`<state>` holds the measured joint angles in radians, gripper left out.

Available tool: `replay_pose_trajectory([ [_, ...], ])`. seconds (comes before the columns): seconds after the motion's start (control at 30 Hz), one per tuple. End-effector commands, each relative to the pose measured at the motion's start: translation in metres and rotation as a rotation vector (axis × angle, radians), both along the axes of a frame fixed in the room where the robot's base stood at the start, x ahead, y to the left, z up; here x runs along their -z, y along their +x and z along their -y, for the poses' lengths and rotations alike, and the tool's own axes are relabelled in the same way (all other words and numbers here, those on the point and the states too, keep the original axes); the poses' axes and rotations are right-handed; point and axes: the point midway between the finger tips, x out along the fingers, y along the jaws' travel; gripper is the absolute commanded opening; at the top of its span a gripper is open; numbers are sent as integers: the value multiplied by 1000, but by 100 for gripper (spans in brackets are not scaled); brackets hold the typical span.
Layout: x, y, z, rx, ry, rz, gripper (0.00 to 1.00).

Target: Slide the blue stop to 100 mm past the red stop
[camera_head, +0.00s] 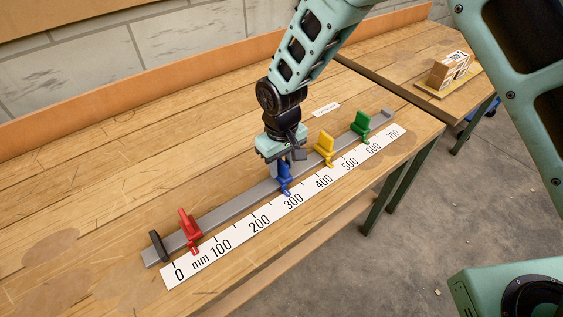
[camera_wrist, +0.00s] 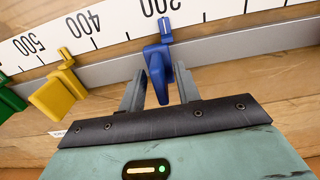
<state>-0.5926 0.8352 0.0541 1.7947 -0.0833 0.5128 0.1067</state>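The blue stop (camera_wrist: 158,68) sits on the grey rail, its pointer close to the 300 mark of the scale. It also shows in the head view (camera_head: 285,180), partly hidden by my gripper. My gripper (camera_wrist: 160,82) is down at the blue stop, with one finger on each side of its handle. The fingers are close to the handle; I cannot tell whether they touch it. The red stop (camera_head: 188,228) stands near the left end of the rail, with its pointer about midway between 0 and 100. The red stop is outside the wrist view.
The yellow stop (camera_head: 325,146) is near 400 and the green stop (camera_head: 361,124) is farther right on the rail (camera_head: 235,207). A black end piece (camera_head: 158,246) is at the rail's left end. The rail between red and blue is clear. The white scale (camera_head: 245,243) runs along the front.

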Motion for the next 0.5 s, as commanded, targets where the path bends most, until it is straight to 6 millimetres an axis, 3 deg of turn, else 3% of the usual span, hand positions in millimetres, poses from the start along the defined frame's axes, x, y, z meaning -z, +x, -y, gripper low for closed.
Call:
replay_pose_trajectory([
  [0.1,0,0,0,0,0,0,33],
  [0.2,0,0,0,0,0,0,5],
  [0.23,0,0,0,0,0,0,0],
  [0.5,0,-7,-11,-4,1,-1,0],
])
